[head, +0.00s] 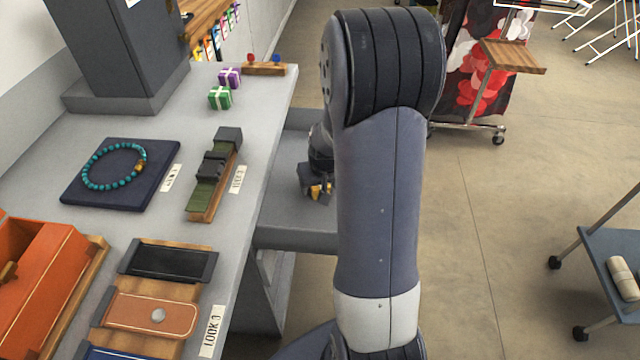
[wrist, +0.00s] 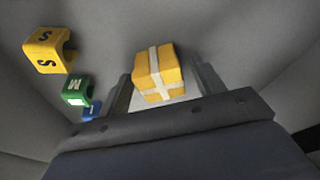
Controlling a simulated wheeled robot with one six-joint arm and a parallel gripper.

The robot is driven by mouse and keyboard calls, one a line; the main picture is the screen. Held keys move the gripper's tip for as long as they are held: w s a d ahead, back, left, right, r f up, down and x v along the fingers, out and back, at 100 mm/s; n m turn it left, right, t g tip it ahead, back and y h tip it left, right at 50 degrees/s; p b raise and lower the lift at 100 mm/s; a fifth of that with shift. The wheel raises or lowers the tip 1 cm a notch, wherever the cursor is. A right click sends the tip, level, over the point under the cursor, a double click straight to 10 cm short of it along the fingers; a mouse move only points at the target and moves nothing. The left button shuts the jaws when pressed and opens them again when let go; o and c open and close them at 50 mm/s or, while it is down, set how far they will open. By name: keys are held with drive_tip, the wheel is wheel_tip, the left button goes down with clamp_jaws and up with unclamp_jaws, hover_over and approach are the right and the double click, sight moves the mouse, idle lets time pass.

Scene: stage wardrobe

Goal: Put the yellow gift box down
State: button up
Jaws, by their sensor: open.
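The yellow gift box (wrist: 146,79) with a white ribbon cross shows in the wrist view, between the two fingers of my gripper (wrist: 163,84). The fingers are open, with a visible gap at the right side; contact on the left is hard to tell. The box appears to sit on a grey surface. In the head view my gripper (head: 317,185) is low over a grey tray-like surface (head: 285,215) beside the counter, partly hidden by my arm. A small yellow patch shows at it, too small to identify surely.
Size markers lie left of the box: a yellow one (wrist: 48,50), a green one (wrist: 77,89) and a blue one (wrist: 91,112). The counter (head: 160,225) holds purple (head: 229,77) and green (head: 220,97) gift boxes, a bracelet pad (head: 118,200) and a watch stand (head: 213,180).

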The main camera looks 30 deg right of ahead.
drive_tip(key=p+v, duration=0.1)
drive_tip(key=v, duration=1.1)
drive_tip(key=shift+r+p, duration=0.15)
drive_tip(key=shift+p, duration=0.2)
drive_tip(key=shift+o, duration=0.4)
